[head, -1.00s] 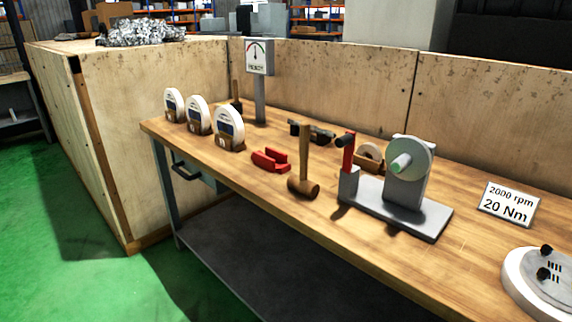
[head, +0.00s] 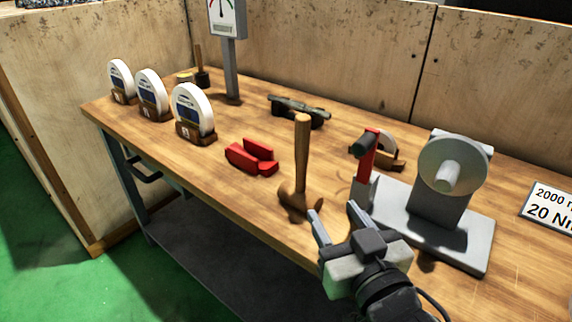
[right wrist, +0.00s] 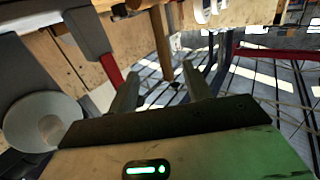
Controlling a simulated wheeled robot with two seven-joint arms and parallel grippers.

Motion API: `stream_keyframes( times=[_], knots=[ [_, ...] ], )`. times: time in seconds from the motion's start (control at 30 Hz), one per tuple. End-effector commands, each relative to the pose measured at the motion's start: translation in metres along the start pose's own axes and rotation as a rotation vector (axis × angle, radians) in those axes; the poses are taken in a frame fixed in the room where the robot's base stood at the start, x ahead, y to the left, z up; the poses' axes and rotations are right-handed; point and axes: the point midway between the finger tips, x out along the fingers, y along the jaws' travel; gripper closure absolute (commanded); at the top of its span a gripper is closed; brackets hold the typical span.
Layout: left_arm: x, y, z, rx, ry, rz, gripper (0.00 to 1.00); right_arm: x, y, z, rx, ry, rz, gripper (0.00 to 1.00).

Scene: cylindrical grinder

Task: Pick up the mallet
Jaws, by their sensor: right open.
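The wooden mallet (head: 302,150) stands on its head on the workbench, with its handle pointing up. My right gripper (head: 334,210) is open and empty in front of the mallet, at its lower right near the bench's front edge. Its two fingertips point toward the mallet and appear apart from it. In the right wrist view, the mallet handle (right wrist: 161,45) shows beyond and between the open fingers (right wrist: 160,82). My left gripper is not in view.
The grey grinder (head: 445,185) with a red lever (head: 367,155) stands close right of my right gripper. A red clamp-like block (head: 252,158) lies left of the mallet. A dark tool (head: 297,110) lies behind.

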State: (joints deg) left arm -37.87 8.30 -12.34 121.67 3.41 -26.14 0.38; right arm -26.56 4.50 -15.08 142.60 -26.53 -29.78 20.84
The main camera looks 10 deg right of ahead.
Motion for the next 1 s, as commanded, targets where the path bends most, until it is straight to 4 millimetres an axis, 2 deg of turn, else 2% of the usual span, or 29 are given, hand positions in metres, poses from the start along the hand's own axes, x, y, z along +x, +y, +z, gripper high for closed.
stream_keyframes(
  times=[0.07, 0.17, 0.23, 0.4, 0.53, 0.83, 1.0],
  knots=[
    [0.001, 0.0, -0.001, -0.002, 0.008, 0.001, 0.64, 0.004, 0.002, -0.012, 0.004, 0.035, 0.011, 0.5],
    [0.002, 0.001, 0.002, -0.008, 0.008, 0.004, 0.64, 0.017, 0.002, -0.014, 0.003, 0.042, 0.014, 0.5],
    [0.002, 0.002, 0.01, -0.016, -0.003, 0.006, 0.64, 0.028, 0.002, -0.014, 0.002, 0.042, 0.013, 0.5],
    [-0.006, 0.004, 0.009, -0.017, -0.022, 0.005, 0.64, 0.067, 0.003, -0.019, 0.001, 0.038, 0.014, 0.5],
    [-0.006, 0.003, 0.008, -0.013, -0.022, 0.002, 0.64, 0.09, 0.003, -0.018, 0.002, 0.034, 0.014, 0.5],
    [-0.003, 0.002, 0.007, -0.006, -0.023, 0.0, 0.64, 0.114, 0.002, -0.019, 0.003, 0.034, 0.013, 0.5],
    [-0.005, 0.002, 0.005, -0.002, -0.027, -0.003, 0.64, 0.14, -0.002, -0.022, 0.002, 0.034, 0.013, 0.5]
  ],
)
